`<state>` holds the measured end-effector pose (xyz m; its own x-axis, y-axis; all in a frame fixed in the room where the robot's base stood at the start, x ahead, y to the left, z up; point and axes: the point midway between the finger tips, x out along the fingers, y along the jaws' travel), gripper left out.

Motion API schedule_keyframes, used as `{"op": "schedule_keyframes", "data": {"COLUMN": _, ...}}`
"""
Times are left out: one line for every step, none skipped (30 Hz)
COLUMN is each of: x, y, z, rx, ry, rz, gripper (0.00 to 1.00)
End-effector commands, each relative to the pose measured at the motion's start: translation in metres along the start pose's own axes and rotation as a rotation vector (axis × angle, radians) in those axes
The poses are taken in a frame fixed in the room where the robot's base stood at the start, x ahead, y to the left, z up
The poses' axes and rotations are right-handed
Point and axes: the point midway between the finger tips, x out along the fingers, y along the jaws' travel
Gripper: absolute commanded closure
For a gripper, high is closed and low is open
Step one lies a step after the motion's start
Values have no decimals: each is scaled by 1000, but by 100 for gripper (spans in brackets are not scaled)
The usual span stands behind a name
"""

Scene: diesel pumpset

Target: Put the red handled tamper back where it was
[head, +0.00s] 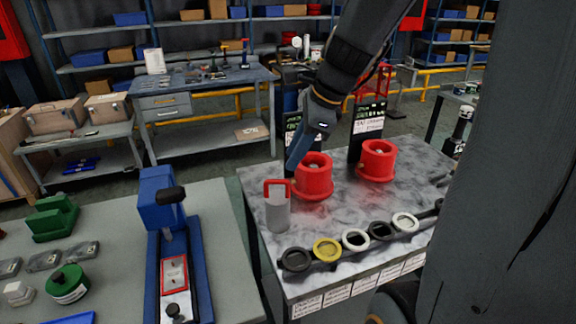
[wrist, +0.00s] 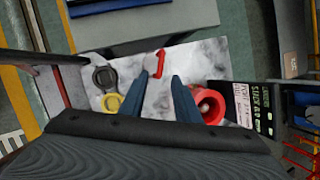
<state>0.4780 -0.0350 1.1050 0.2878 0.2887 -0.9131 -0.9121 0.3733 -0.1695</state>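A grey cylinder with a red loop handle (head: 278,212), which looks like the red handled tamper, stands upright on the marbled table (head: 345,222). Its red handle shows in the wrist view (wrist: 160,62), just beyond the fingertips. My gripper (head: 294,162) is above the table, behind and slightly right of the tamper in the head view, close to the left red cup. In the wrist view my gripper (wrist: 158,82) has its two blue fingers apart with only table between them. It is open and empty.
Two red cups (head: 313,178) (head: 377,160) stand on the table, with dark label boards (head: 367,128) behind. A row of rings, one yellow (head: 327,250), lines the front edge. Several small handled tools (head: 245,52) stand on the back bench. A blue press (head: 165,205) is left.

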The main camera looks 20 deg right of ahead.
Motion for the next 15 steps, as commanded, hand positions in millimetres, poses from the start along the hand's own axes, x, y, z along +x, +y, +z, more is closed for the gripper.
{"op": "schedule_keyframes", "data": {"x": -4, "y": 0, "z": 0, "rx": -1, "ry": 0, "rz": -1, "gripper": 71}}
{"op": "schedule_keyframes", "data": {"x": -5, "y": 0, "z": 0, "rx": -3, "ry": 1, "rz": 0, "gripper": 71}}
{"op": "schedule_keyframes", "data": {"x": -6, "y": 1, "z": 0, "rx": -13, "ry": 3, "rz": 2, "gripper": 71}}
{"op": "schedule_keyframes", "data": {"x": -5, "y": 3, "z": -1, "rx": -30, "ry": 7, "rz": 5, "gripper": 71}}
{"op": "schedule_keyframes", "data": {"x": -4, "y": 6, "z": -2, "rx": -58, "ry": 14, "rz": 10, "gripper": 71}}
{"op": "schedule_keyframes", "data": {"x": 0, "y": 11, "z": -3, "rx": -111, "ry": 26, "rz": 19, "gripper": 71}}
{"op": "schedule_keyframes", "data": {"x": 4, "y": 16, "z": -4, "rx": -165, "ry": 37, "rz": 27, "gripper": 71}}
{"op": "schedule_keyframes", "data": {"x": 8, "y": 21, "z": -6, "rx": -231, "ry": 51, "rz": 36, "gripper": 71}}
{"op": "schedule_keyframes", "data": {"x": 15, "y": 30, "z": -8, "rx": -336, "ry": 71, "rz": 55, "gripper": 71}}
{"op": "schedule_keyframes", "data": {"x": 20, "y": 36, "z": -10, "rx": -425, "ry": 87, "rz": 68, "gripper": 71}}
{"op": "schedule_keyframes", "data": {"x": 26, "y": 44, "z": -13, "rx": -523, "ry": 102, "rz": 86, "gripper": 71}}
{"op": "schedule_keyframes", "data": {"x": 33, "y": 54, "z": -16, "rx": -660, "ry": 122, "rz": 110, "gripper": 71}}
{"op": "schedule_keyframes", "data": {"x": 39, "y": 62, "z": -19, "rx": -767, "ry": 135, "rz": 130, "gripper": 71}}
{"op": "schedule_keyframes", "data": {"x": 43, "y": 69, "z": -21, "rx": -872, "ry": 147, "rz": 150, "gripper": 71}}
{"op": "schedule_keyframes", "data": {"x": 50, "y": 78, "z": -24, "rx": -1012, "ry": 159, "rz": 176, "gripper": 71}}
